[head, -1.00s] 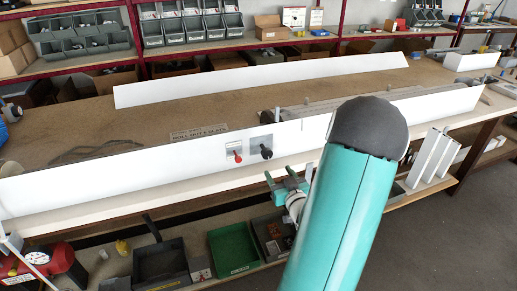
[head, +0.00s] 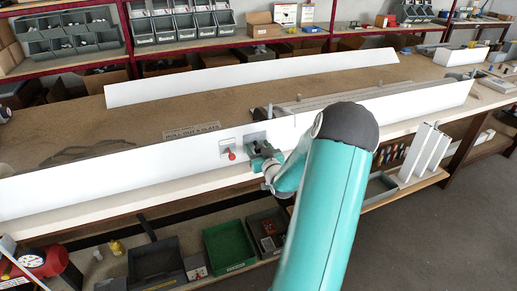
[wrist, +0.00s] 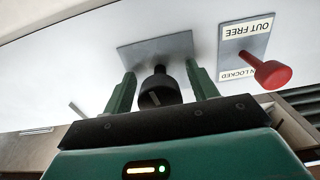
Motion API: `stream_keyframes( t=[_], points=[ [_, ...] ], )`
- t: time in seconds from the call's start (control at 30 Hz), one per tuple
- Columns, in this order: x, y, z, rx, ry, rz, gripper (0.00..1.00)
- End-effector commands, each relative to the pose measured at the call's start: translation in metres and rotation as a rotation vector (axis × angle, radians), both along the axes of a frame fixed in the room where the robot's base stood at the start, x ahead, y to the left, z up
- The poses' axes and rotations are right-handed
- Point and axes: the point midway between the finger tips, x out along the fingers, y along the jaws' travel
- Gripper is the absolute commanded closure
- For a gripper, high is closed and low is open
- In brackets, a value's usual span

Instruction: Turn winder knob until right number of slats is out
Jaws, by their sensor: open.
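The black winder knob (wrist: 160,90) sits on a grey plate (wrist: 157,52) on the white front panel. In the wrist view it stands between the two green fingers of my gripper (wrist: 162,92), which are open with a gap on each side of it. In the head view my gripper (head: 258,150) is at the panel and hides most of the knob. A red lever (wrist: 268,72) on a plate with "OUT FREE" and "LOCKED" lettering is beside the knob; it also shows in the head view (head: 231,155). Grey slats (head: 345,97) lie on the bench behind the panel.
A sign reading "ROLL OUT 8 SLATS" (head: 192,131) stands on the bench. A long white panel (head: 250,75) stands at the back. A green bin (head: 229,245) and dark bins are on the lower shelf. White profiles (head: 425,152) stand at the right.

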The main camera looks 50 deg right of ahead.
Motion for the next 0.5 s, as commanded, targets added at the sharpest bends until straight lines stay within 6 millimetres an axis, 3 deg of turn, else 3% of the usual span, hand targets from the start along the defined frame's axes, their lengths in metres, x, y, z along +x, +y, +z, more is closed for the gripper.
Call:
stream_keyframes(
  t=[0.17,0.4,0.5],
  points=[
    [-0.0001,0.0,-0.0001,0.0,0.0,0.0,0.42],
    [-0.0004,0.0001,0.0,0.0,0.0,0.0,0.85],
    [-0.0005,0.0002,0.0,-0.001,0.001,0.0,0.85]
  ],
)
